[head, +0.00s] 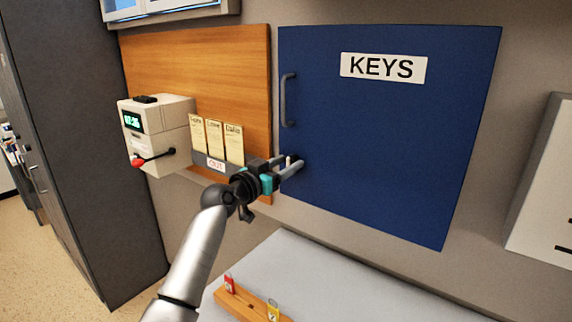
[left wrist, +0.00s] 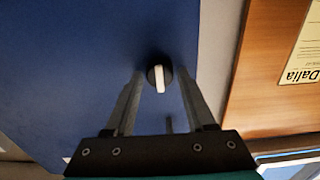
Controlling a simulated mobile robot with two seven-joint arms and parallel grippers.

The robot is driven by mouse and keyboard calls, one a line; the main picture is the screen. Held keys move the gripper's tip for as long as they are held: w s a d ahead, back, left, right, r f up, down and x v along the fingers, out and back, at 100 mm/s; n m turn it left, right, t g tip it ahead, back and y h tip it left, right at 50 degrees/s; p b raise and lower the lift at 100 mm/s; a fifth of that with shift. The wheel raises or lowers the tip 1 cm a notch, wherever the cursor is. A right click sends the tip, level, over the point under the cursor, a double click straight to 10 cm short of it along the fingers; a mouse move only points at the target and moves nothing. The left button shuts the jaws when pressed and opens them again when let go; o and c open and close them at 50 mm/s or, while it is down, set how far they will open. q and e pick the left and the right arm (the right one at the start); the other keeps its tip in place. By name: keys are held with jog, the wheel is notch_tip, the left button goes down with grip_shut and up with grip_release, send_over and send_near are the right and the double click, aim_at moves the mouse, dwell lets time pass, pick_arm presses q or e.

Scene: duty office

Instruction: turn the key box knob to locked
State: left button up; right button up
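The blue key box (head: 390,120) hangs on the wall with a "KEYS" label and a dark door handle (head: 287,100). Its knob is low at the left edge, below the handle. In the left wrist view the knob (left wrist: 160,76) is a dark disc with a white pointer bar that stands nearly upright in the picture. My left gripper (head: 293,166) is open at the knob, and in the wrist view its two fingers stand on either side of it with gaps visible. Contact with the knob cannot be told. My right gripper is not in view.
Left of the box are a wooden board (head: 215,60), a card rack marked "OUT" (head: 214,164) and a time clock (head: 160,125) with a red-tipped lever. Below is a pale table (head: 330,275) with a wooden key holder (head: 240,304). A white panel (head: 545,190) is right.

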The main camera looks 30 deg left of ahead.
pick_arm(q)
grip_shut()
dwell(0.5)
jog(key=n+p, duration=0.1)
jog(key=n, duration=0.3)
jog(key=shift+r+p, duration=0.1)
jog(key=shift+p, duration=0.2)
jog(key=n+p, duration=0.1)
jog(key=n, duration=0.3)
jog(key=shift+a+n+p, duration=0.1)
jog(key=shift+n+p, duration=0.2)
jog(key=shift+p, duration=0.05)
jog(key=n+p, duration=0.1)
jog(key=n, duration=0.3)
jog(key=shift+n+p, duration=0.3)
jog(key=shift+p, duration=0.1)
jog(key=shift+n+p, duration=0.9)
jog(key=shift+n, duration=1.4)
